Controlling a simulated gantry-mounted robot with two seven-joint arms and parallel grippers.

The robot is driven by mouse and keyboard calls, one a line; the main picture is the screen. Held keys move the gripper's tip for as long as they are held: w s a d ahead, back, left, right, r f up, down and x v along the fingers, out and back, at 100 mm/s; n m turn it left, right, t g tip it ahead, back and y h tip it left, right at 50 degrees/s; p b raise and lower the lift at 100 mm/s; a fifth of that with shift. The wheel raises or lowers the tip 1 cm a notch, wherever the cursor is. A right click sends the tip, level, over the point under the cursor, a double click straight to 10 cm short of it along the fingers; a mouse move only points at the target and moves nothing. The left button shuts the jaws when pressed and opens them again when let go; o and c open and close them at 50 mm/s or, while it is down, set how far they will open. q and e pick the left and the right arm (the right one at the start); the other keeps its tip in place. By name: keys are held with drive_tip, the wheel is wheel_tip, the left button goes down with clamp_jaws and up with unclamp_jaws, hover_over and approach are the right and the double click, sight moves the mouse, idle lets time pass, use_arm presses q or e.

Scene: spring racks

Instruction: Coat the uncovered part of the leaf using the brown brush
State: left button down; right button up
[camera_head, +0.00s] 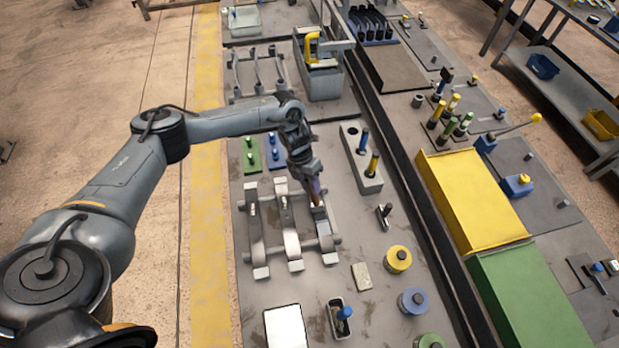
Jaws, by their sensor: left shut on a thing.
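My left gripper (310,178) is shut on the brown brush (316,196), which points down over the spring rack. The rack (262,272) holds three upright-running curved grey leaves: a left leaf (256,232), a middle leaf (290,232) and a right leaf (325,232). The brush tip is at the upper part of the right leaf; I cannot tell whether it touches. The gripper and brush hide part of that leaf's top. The coating on the leaves is too small to tell apart. My right gripper is not in view.
Right of the rack stands a grey block (352,138) with blue-handled and yellow-handled tools. Yellow (397,258) and blue (413,300) round pieces lie lower right. A small container (333,308) with a blue-handled tool and a white tray (285,326) are below. Another rack (257,72) stands behind.

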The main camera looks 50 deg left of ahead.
sight(313, 207)
use_arm(q)
drive_tip(key=shift+s+d+p, duration=0.45)
drive_tip(key=shift+d, duration=0.3)
drive_tip(key=shift+s+d+p, duration=0.45)
drive_tip(key=shift+d, duration=0.25)
drive_tip(key=shift+d+f+b, duration=0.1)
drive_tip(key=shift+f+b, duration=0.2)
drive_tip(key=shift+b, duration=0.1)
drive_tip(key=shift+w+a+r+b, duration=0.1)
drive_tip(key=shift+w+a+b, duration=0.2)
drive_tip(key=shift+a+b, duration=0.15)
drive_tip(key=shift+w+a+r+b, duration=0.1)
drive_tip(key=shift+w+a+b, duration=0.2)
drive_tip(key=shift+a, duration=0.2)
drive_tip(key=shift+w+a+f+b, duration=0.1)
drive_tip(key=shift+w+a+b, duration=0.2)
drive_tip(key=shift+a+b, duration=0.25)
drive_tip(key=shift+w+a+f+b, duration=0.1)
drive_tip(key=shift+w+a+b, duration=0.15)
drive_tip(key=shift+a+b, duration=0.2)
drive_tip(key=shift+w+a+r+b, duration=0.2)
drive_tip(key=shift+a+b, duration=0.15)
drive_tip(key=shift+a, duration=0.05)
drive_tip(key=shift+r, duration=0.1)
